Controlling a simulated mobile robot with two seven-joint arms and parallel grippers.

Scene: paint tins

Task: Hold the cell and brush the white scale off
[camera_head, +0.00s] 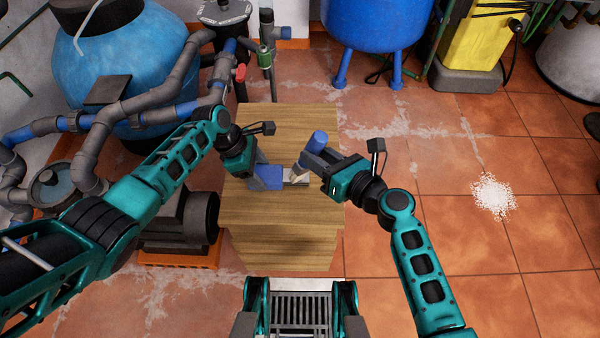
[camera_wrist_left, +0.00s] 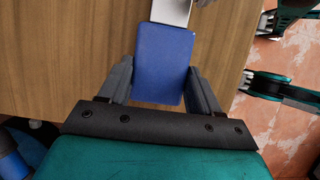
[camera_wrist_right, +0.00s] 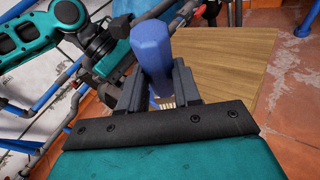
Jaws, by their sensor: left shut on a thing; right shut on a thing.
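The cell has a blue block-like end (camera_wrist_left: 163,55) and a narrower pale grey-white part (camera_wrist_left: 171,11) beyond it. My left gripper (camera_head: 266,172) is shut on the blue end, with one finger on each side, and holds the cell over the wooden top. The brush has a blue handle (camera_head: 317,141) and pale bristles (camera_wrist_right: 166,102). My right gripper (camera_head: 306,163) is shut on the brush, which stands tilted with its handle up. The bristle end is at or just above the cell's pale part; contact is hard to tell. How much white scale is on it cannot be made out.
The wooden stand (camera_head: 285,215) has bare room at its front and back. A blue tank (camera_head: 125,60) and grey pipes (camera_head: 110,125) stand at left. A blue vessel (camera_head: 375,25) and a yellow machine (camera_head: 478,45) stand behind. White powder (camera_head: 493,196) lies on the tiles at right.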

